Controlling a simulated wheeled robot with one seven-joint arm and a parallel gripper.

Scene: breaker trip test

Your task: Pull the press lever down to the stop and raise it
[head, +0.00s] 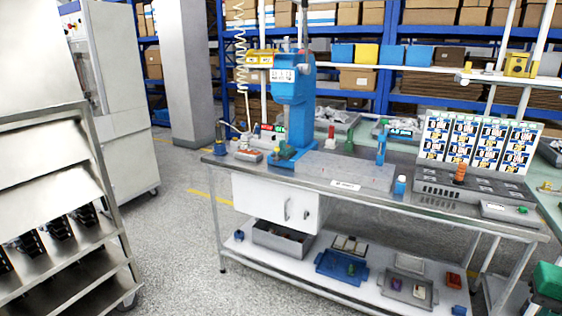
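A blue press (294,95) stands upright at the back left of the steel-topped workbench (345,172). It has a label plate on its head and a blue base on the bench top. A thin upright bar shows above the press head, with some red beside it. I cannot tell whether this is the press lever, and no lever handle stands out clearly at this size. My gripper is not in view.
A sheet-metal rack (60,190) stands at the left. Small fixtures, a blue-capped bottle (400,185) and a sloped panel of cards (475,145) occupy the bench. A green object (546,281) shows at the lower right. The floor (180,265) left of the bench is clear.

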